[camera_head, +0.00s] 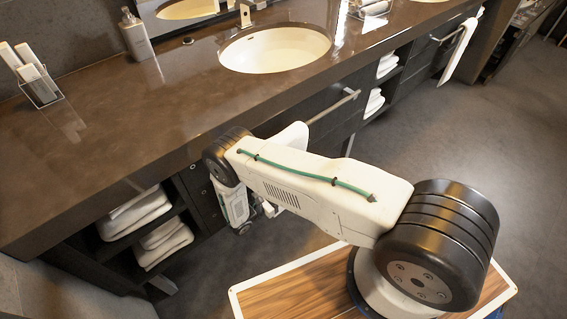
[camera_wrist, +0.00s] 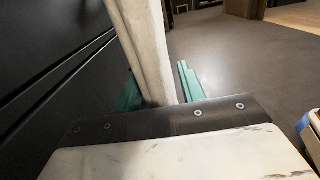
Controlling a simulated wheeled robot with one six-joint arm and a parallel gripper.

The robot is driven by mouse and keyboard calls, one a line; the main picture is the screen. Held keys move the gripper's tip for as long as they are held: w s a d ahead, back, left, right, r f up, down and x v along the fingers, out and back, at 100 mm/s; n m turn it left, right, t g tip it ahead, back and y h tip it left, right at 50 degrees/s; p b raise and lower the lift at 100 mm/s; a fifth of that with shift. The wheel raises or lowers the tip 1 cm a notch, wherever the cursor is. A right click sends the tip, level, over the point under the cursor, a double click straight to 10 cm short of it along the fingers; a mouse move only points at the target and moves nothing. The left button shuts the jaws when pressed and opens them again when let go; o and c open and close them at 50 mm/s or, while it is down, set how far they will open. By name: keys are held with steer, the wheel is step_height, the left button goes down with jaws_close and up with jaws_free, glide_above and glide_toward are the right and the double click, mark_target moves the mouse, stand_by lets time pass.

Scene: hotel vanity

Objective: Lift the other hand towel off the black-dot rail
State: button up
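In the wrist view a white hand towel (camera_wrist: 146,45) hangs down between the two teal fingers of my gripper (camera_wrist: 160,90). The fingers stand apart, one on each side of the towel, and I see no clear pinch. The towel's lower part is hidden behind my gripper's body. In the head view part of this towel (camera_head: 291,136) shows behind my arm at the near rail (camera_head: 334,107); my fingers are mostly hidden there. Another white towel (camera_head: 458,50) hangs on the far rail (camera_head: 449,35) at the upper right. No black dot is discernible on either rail.
The brown counter (camera_head: 130,110) with a sink basin (camera_head: 275,49) overhangs dark drawer fronts. Open shelves hold folded white towels (camera_head: 137,213). A soap bottle (camera_head: 136,36) and a small holder (camera_head: 40,88) stand on the counter. Grey floor (camera_head: 510,120) is clear at right.

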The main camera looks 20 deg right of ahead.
jaws_close()
steer(key=shift+r, duration=0.15)
